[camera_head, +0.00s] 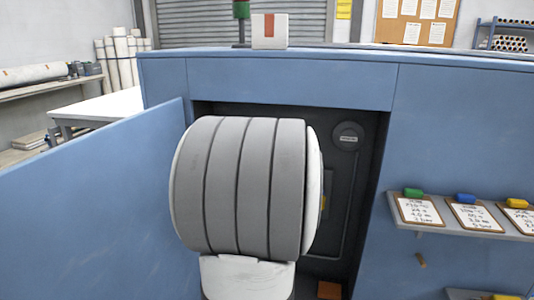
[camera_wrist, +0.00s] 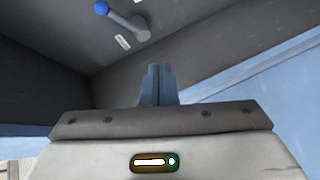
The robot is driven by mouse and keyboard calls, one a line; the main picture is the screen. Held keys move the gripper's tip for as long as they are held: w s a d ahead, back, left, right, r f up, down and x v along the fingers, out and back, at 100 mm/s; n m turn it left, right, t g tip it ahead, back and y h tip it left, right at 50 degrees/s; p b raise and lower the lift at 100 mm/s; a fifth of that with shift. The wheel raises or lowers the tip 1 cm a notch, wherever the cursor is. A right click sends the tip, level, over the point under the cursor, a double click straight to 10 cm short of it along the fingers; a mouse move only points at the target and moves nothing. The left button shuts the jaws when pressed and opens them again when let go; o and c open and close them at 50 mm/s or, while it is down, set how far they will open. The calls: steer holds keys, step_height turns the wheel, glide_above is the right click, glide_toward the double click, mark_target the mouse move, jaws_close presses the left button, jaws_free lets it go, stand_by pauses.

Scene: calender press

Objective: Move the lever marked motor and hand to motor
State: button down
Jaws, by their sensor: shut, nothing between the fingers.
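A grey lever (camera_wrist: 125,22) with a blue ball knob (camera_wrist: 101,8) shows at the top of the wrist view. It is mounted on a dark panel, and its knob points to the upper left of the picture. A small pale label (camera_wrist: 122,42) sits beside its pivot; its wording is too small to read. My gripper (camera_wrist: 157,70) is shut and empty, apart from the lever and below it in the wrist view. In the head view my own arm hides the gripper and the lever.
A dark recess (camera_head: 370,190) opens in the blue cabinet (camera_head: 290,82), with a round labelled disc (camera_head: 348,135) inside. An open blue door (camera_head: 90,200) stands at left. A shelf (camera_head: 450,229) with clipboards is at right. A white box (camera_head: 269,32) stands on top.

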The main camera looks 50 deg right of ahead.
steer(key=w+a+f+m+g+y, duration=0.1)
steer(key=a+f+m+g+y, duration=0.2)
steer(key=a, duration=0.8)
steer(key=w+a+f+m+g, duration=0.1)
steer(key=a+f+m+g, duration=0.3)
steer(key=a, duration=0.8)
steer(key=s+a+f+g+y, duration=0.2)
steer(key=s+a+f, duration=0.1)
steer(key=s+a, duration=0.4)
steer(key=s+a+f+m+g+y, duration=0.1)
steer(key=s+a+f+g+y, duration=0.1)
steer(key=s+a, duration=0.4)
steer(key=a+f+g, duration=0.1)
steer(key=a, duration=0.4)
steer(key=shift+s+a+f+g+y, duration=0.15)
steer(key=shift+s+a+g+y, duration=0.15)
steer(key=shift+s+y, duration=0.1)
steer(key=shift+d, duration=0.1)
